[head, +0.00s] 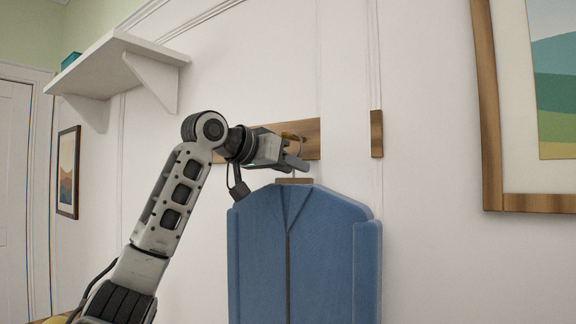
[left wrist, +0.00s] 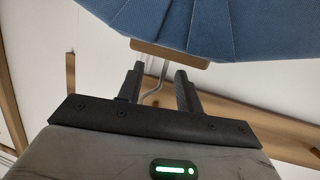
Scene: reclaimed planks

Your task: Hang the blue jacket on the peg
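The blue jacket (head: 262,245) hangs upright in front of the white wall, with a brown hanger piece (head: 294,181) at its collar. It also shows at the top of the left wrist view (left wrist: 215,25). A thin grey hanger hook (left wrist: 152,85) runs between the fingers of my left gripper (left wrist: 158,88). The fingers are apart, with gaps beside the wire. In the head view my left gripper (head: 298,150) is at the wooden peg rail (head: 312,137), just above the collar. The peg is mostly hidden by the gripper, so I cannot tell whether the hook rests on it. My right gripper is not in view.
A white shelf (head: 118,62) with a teal object (head: 70,60) is at upper left. A small picture (head: 68,172) hangs below it. A large framed picture (head: 487,110) hangs on the right. A short wooden block (head: 376,134) is right of the rail. The wall between is bare.

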